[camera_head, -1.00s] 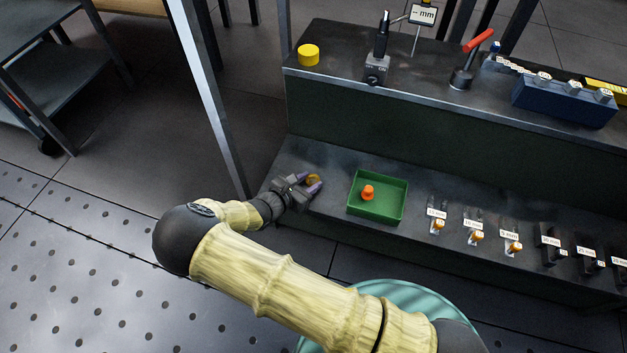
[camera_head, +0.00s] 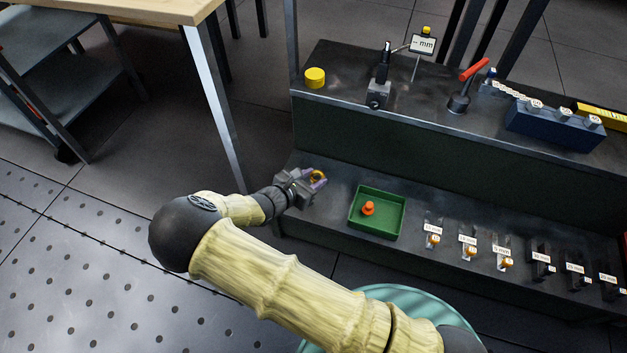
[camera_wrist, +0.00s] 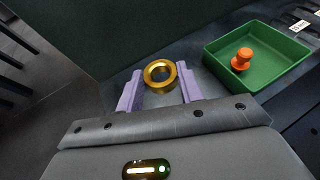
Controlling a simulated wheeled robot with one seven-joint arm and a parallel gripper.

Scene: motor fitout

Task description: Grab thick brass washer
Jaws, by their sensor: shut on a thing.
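The thick brass washer (camera_wrist: 147,76) is a gold ring between the purple fingers of my gripper (camera_wrist: 160,88) in the wrist view. In the head view the washer (camera_head: 318,175) shows at the tips of my gripper (camera_head: 314,179), at the left end of the lower dark shelf. The fingers are shut on the washer's sides. The ring's hole faces the wrist camera. I cannot tell for certain how far it is above the shelf.
A green tray (camera_head: 383,232) with an orange knobbed piece (camera_head: 368,208) stands right of my gripper. Labelled holders (camera_head: 467,246) line the shelf further right. A yellow cylinder (camera_head: 315,77) and a red-handled tool (camera_head: 461,98) stand on the upper shelf. A table leg (camera_head: 222,110) rises at left.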

